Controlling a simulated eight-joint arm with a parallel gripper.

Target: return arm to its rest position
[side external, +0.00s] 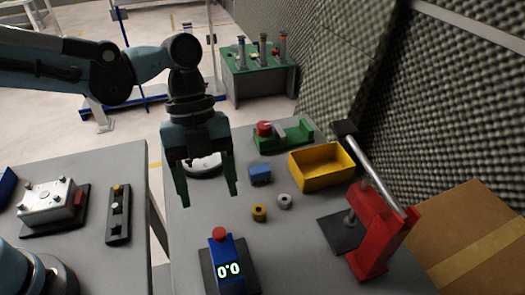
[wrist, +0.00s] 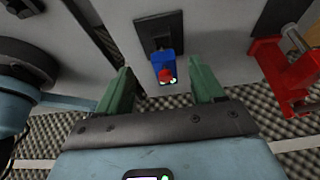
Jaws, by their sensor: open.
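My gripper (side external: 205,190) is open and hangs above the grey table, pointing down. Its two green fingers are apart, with nothing between them. In the wrist view the open fingers (wrist: 163,88) point toward the table's edge. A blue device (side external: 230,262) with a red button and a lit display reading 0.0 stands at the front of the table, below and to the right of my gripper. It also shows in the wrist view (wrist: 164,68), past the fingertips. My arm reaches in from the upper left.
A yellow bin (side external: 322,165), a blue block (side external: 260,175), a yellow ring (side external: 259,212), a grey ring (side external: 284,201) and a green fixture (side external: 285,135) stand on the table. A red lever press (side external: 372,230) is at right. A metal box (side external: 47,202) sits on the left table. Foam walls rise at right.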

